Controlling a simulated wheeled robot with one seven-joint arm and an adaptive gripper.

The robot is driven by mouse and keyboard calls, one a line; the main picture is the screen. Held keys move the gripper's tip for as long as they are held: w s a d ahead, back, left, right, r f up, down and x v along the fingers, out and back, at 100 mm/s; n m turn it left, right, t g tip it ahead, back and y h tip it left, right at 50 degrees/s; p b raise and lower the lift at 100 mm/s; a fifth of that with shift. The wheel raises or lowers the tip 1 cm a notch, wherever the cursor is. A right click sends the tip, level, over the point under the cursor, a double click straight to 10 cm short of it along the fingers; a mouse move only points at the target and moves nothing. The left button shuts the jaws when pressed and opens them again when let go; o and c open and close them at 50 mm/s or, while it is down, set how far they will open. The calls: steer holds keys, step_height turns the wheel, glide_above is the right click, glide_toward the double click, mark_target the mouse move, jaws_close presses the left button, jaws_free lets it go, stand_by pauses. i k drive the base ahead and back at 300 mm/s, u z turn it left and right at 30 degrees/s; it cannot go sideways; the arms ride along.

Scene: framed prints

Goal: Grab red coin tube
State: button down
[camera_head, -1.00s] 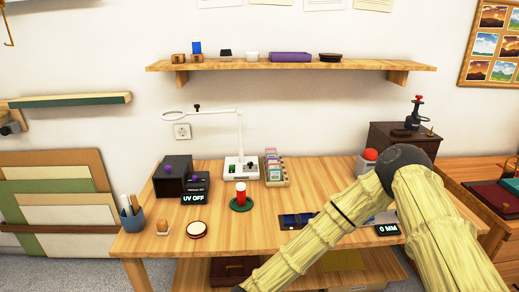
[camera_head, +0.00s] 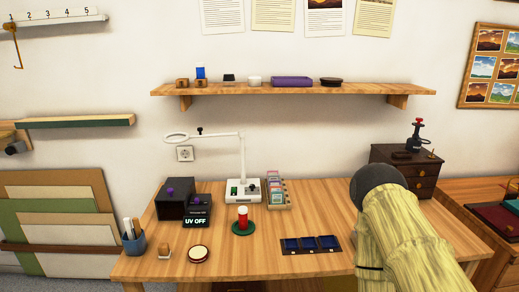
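The red coin tube (camera_head: 242,218) stands upright on a round dark green base (camera_head: 243,229) near the middle of the wooden table (camera_head: 222,262). It is red with a white top. My arm comes in from the lower right of the view, its rounded dark joint over the table's right side. My gripper is out of the frame, so its state and distance from the tube do not show.
A magnifier lamp (camera_head: 243,188) and a card rack (camera_head: 276,190) stand behind the tube. A dark box (camera_head: 175,199) and a "UV OFF" display (camera_head: 197,219) are to its left. A dark blue tray (camera_head: 311,244) lies front right. A round disc (camera_head: 198,253) lies front left.

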mark_target(242, 212)
steer(key=u, duration=2)
steer(key=i, duration=0.95)
steer(key=z, duration=1.65)
